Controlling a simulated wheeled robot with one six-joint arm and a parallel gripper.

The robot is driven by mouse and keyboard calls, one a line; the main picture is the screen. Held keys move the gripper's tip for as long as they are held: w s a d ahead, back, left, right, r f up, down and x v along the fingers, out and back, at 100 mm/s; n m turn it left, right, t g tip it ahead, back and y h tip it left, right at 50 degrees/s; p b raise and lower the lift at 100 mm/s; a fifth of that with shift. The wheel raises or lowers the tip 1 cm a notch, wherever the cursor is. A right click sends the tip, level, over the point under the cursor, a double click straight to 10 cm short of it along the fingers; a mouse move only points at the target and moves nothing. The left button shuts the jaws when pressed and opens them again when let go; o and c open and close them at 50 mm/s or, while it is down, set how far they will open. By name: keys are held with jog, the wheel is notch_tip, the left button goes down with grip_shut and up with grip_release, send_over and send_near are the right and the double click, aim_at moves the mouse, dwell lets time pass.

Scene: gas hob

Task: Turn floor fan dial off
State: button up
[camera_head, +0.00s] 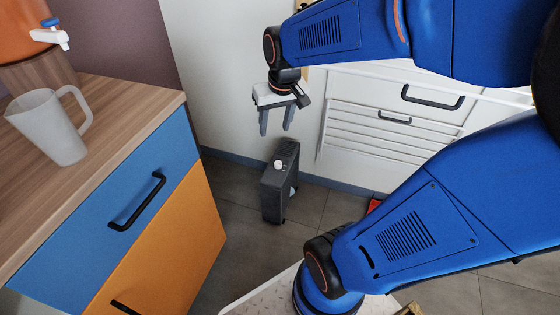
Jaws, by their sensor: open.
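A dark grey, box-shaped floor unit (271,196), which I take to be the floor fan, stands upright on the tiled floor near the corner. A small round white dial (278,164) sits on its top; its setting is too small to read. My gripper (276,132) is above the fan and points down. Its two grey fingers are apart with nothing between them. The fingertips appear higher than the dial and are not touching it.
A counter (118,92) with blue and orange fronts and black handles stands at left, bearing a frosted jug (50,126) and an orange dispenser (25,28). A white drawer unit (385,120) is behind right. Grey floor lies open around the fan.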

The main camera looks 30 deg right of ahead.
jog(key=w+d+f+m+g, duration=0.1)
jog(key=w+d+f+m, duration=0.1)
jog(key=w+d+f, duration=0.6)
jog(key=m+g, duration=0.1)
jog(key=g, duration=0.1)
send_near(278, 163)
jog(key=shift+y, duration=0.3)
notch_tip(278, 163, down, 8)
jog(key=shift+s+f, duration=0.15)
jog(key=shift+d, duration=0.1)
jog(key=c, duration=1.1)
jog(key=shift+o, duration=0.2)
